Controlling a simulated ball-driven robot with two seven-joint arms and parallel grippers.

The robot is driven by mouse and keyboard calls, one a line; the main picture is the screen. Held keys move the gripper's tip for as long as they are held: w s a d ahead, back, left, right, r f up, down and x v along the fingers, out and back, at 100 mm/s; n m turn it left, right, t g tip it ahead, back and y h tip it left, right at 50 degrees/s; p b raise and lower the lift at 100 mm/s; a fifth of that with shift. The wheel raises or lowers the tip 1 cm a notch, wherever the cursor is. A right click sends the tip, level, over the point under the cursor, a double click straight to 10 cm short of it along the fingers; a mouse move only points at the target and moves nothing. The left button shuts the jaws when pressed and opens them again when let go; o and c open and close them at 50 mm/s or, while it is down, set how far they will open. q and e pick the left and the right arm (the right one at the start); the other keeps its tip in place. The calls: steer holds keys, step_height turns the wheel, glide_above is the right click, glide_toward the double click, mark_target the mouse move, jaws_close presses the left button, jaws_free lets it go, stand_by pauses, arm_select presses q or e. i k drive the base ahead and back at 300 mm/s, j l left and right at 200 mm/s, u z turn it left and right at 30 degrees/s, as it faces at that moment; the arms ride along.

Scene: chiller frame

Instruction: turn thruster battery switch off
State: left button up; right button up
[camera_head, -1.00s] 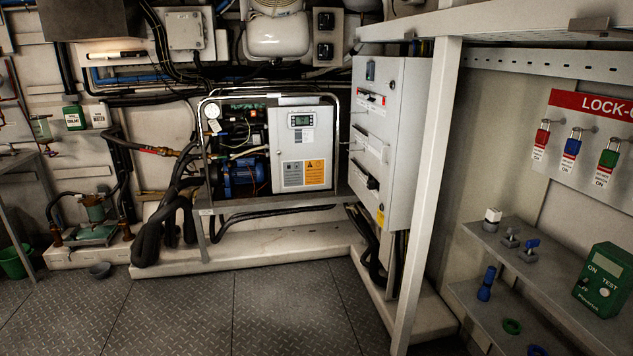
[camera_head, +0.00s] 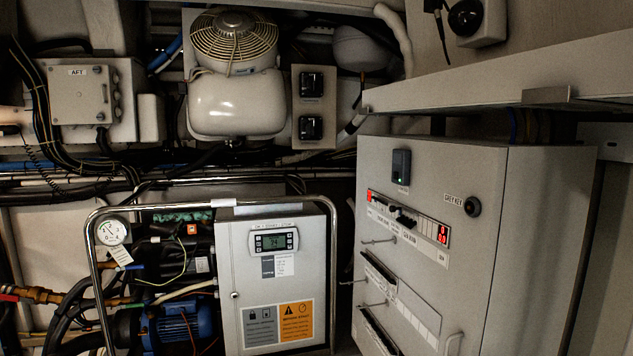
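No label naming a thruster battery switch is readable, so I cannot tell which switch it is. Two black square switches, an upper one (camera_head: 311,84) and a lower one (camera_head: 311,128), sit on a beige plate on the back wall, right of the white tank. A round black knob (camera_head: 473,207) is on the front of the grey cabinet (camera_head: 440,165), beside a small label. A dark rocker-like switch (camera_head: 401,167) is near the cabinet's top left. The positions of these switches are too small to read. Neither of my grippers is in view.
A chiller unit (camera_head: 265,232) in a metal tube frame stands below the tank (camera_head: 236,102). A shelf edge (camera_head: 500,80) juts out above the cabinet. A grey box marked AFT (camera_head: 84,95) and many cables line the wall at left.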

mark_target(313, 84)
steer(key=i, duration=0.55)
steer(key=i+j+z, duration=0.15)
steer(key=z, duration=0.75)
steer(key=i+j+z, duration=0.25)
steer(key=j, duration=0.25)
steer(key=j+z, duration=0.25)
steer(key=j, duration=0.3)
steer(key=i+j+z, duration=0.2)
steer(key=j, duration=0.35)
steer(key=k, duration=0.05)
